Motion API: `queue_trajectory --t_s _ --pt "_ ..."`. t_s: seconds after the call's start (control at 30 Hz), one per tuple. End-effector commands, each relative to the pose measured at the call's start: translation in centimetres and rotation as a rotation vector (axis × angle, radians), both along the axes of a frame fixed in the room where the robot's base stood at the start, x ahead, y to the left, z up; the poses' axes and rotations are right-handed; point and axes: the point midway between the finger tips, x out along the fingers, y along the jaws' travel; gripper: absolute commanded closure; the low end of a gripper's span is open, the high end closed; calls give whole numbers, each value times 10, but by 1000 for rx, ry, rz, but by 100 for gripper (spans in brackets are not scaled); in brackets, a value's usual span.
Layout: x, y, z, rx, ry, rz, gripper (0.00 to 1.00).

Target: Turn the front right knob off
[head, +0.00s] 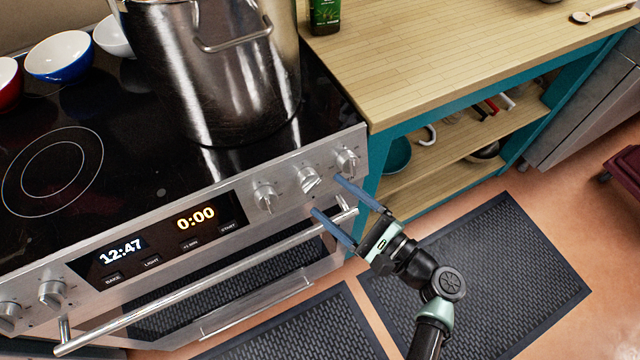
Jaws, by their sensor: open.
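The stove's front panel carries three silver knobs at its right end: an inner knob (265,196), a middle knob (308,180) and an outermost knob (346,161). The middle knob's grip lies at a slant, unlike the more upright grips of its two neighbours. No label shows which is the front right knob. My gripper (328,194) is open and empty, its two blue fingers pointing at the panel near the middle and outermost knobs. I see no clear contact with a knob.
The oven handle (210,283) runs below the panel, close under my fingers. A large steel pot (215,80) stands on the cooktop's right side. A wooden counter (430,60) adjoins on the right. Dark mats (480,270) lie on the floor.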

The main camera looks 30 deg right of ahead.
Motion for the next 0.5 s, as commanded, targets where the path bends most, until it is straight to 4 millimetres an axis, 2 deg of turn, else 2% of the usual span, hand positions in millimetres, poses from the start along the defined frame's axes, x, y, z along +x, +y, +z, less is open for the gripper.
queue_trajectory --t_s 0.1,0.2,0.5 --pt "18 8 1 0 0 4 20" --pt "28 11 0 -1 -1 1 20" --pt "35 14 0 -1 0 1 20"
